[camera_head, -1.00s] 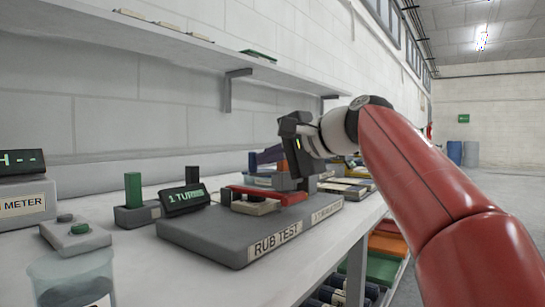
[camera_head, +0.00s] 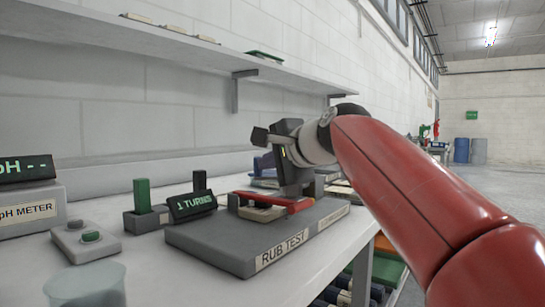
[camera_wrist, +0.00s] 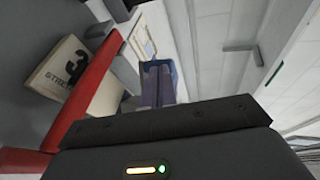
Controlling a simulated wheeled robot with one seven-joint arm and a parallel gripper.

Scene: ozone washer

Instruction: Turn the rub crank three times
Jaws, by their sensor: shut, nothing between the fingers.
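The rub test unit is a grey base (camera_head: 215,243) labelled RUB TEST on the bench. Its red crank arm (camera_head: 275,199) lies low across the top, and it also shows as a red bar in the wrist view (camera_wrist: 92,92). My gripper (camera_head: 284,150) is shut and empty, over the right end of the crank arm. It hides part of the crank handle, and I cannot tell whether they touch. The counter display (camera_head: 192,204) reads "1 TURNS". A cream block with a large 3 (camera_wrist: 60,75) lies beside the red arm in the wrist view.
A pH meter (camera_head: 28,207), a button box (camera_head: 72,243) and a clear beaker (camera_head: 88,287) stand at left. A green block (camera_head: 142,196) stands by the display. A blue container (camera_wrist: 158,88) lies beyond the unit. A shelf (camera_head: 190,50) runs above the bench.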

